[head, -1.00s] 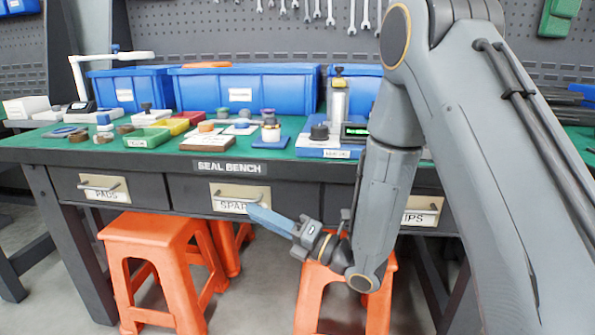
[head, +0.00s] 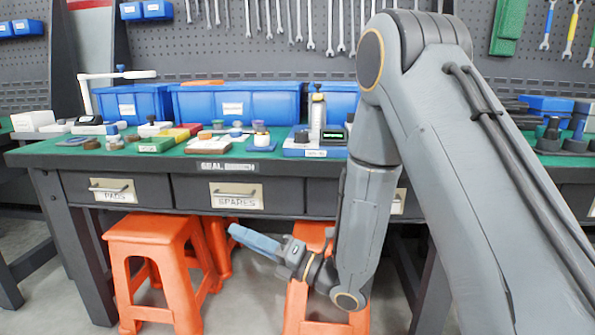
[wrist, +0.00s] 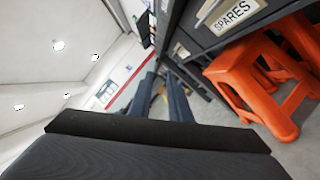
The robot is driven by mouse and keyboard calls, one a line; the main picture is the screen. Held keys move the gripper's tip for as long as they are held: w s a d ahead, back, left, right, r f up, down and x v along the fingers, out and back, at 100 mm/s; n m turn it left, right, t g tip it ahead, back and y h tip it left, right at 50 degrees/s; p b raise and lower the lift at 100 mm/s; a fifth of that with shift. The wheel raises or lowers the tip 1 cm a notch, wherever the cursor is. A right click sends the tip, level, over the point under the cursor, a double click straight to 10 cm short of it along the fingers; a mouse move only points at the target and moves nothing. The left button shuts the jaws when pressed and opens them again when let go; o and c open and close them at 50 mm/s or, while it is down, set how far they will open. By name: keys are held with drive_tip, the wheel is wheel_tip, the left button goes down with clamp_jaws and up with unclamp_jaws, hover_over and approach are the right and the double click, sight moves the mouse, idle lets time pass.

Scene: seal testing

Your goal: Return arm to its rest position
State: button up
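My arm is folded in the head view, its forearm hanging in front of the seal bench (head: 330,186). My gripper (head: 234,232) points left, below the drawer fronts and in front of the orange stools. In the wrist view its two dark fingers (wrist: 162,84) stand apart with a gap between them. Nothing is held in the gap, so it is open and empty. In the head view the fingers overlap side-on.
Orange stools (head: 155,238) stand under the bench; one (head: 297,312) is behind my gripper. Blue bins (head: 240,106) and small parts lie on the green top. The SPARES drawer (head: 236,196) is shut. Grey floor is free at lower left.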

wheel_tip(320, 180, down, 3)
drive_tip(key=w+a+m+h, duration=0.2)
drive_tip(key=m+h, duration=0.4)
drive_tip(key=m, duration=0.2)
drive_tip(key=s+d+f+m+h, duration=0.3)
drive_tip(key=s+d+m+h, duration=0.15)
drive_tip(key=m+h, duration=0.35)
drive_tip(key=s+d+m+g+h, duration=0.2)
drive_tip(key=s+d+m+g, duration=0.2)
drive_tip(key=s+m, duration=0.55)
drive_tip(key=s+d+m+g+h, duration=0.2)
drive_tip(key=s+d+m+g, duration=0.25)
drive_tip(key=s, duration=1.05)
drive_tip(key=d+r+m+p, duration=0.3)
drive_tip(key=d+r+p, duration=0.7)
drive_tip(key=r+p, duration=0.3)
drive_tip(key=d+r+m+p, duration=0.4)
drive_tip(key=d+r+p, duration=0.6)
drive_tip(key=r+p, duration=0.4)
drive_tip(key=p, duration=0.2)
drive_tip(key=shift+r+m+h+p, duration=0.3)
drive_tip(key=shift+h+p, duration=0.1)
